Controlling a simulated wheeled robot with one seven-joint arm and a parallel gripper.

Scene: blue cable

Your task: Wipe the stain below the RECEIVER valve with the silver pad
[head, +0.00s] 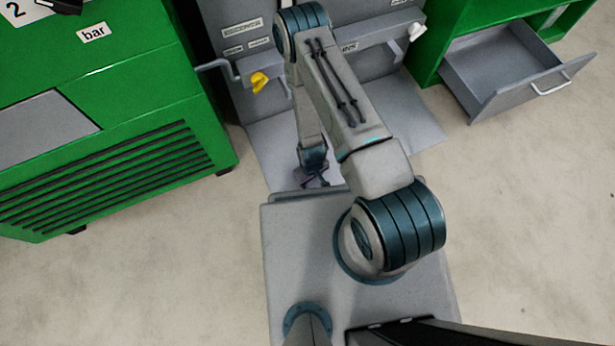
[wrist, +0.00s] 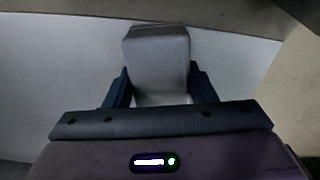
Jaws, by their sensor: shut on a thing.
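My gripper (head: 314,177) is low over the grey floor plate (head: 268,148) in front of the grey panel, just beyond my base. In the wrist view my gripper (wrist: 160,82) is shut on a silver-grey block-shaped pad (wrist: 157,50), held between two dark fingers. In the head view the pad is not clear. A valve with a yellow handle (head: 260,82) is at the panel's left. A white handle (head: 416,32) is at its right. The labels are too small or covered to tell which is RECEIVER. I make out no stain; my arm hides the panel's middle.
A green cabinet (head: 205,70) with a black grille stands at left. At right, a green unit (head: 450,18) has an open grey drawer (head: 510,65) jutting out. The beige floor (head: 540,200) is clear on both sides.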

